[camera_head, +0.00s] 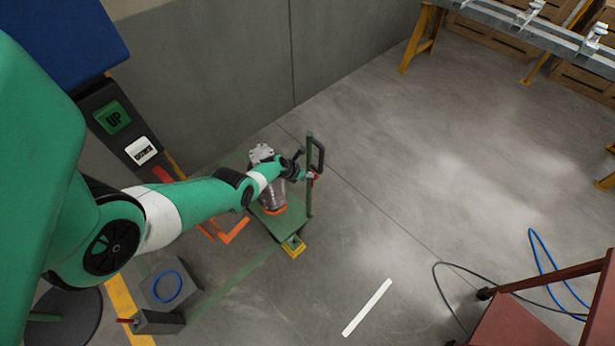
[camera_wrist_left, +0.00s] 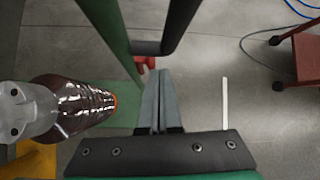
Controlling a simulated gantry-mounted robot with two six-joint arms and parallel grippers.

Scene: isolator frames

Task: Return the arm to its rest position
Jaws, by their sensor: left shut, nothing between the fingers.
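My left arm reaches in from the left, and its gripper (camera_head: 300,171) is beside a green post with a black handle (camera_head: 318,155). In the left wrist view, the gripper fingers (camera_wrist_left: 159,80) are together with nothing between them. The green post (camera_wrist_left: 109,35) and black handle (camera_wrist_left: 182,22) are just beyond the fingertips, and a small red part (camera_wrist_left: 147,63) is close by. I cannot tell whether the fingers touch it. My right gripper is not in view.
A brown transparent cylinder with a grey metal top (camera_wrist_left: 75,108) stands beside the gripper on a green base (camera_head: 276,228). A control panel with an UP button (camera_head: 113,117) is at the left. A red cart (camera_head: 550,310) is at lower right. Open floor (camera_head: 420,190) lies right of the post.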

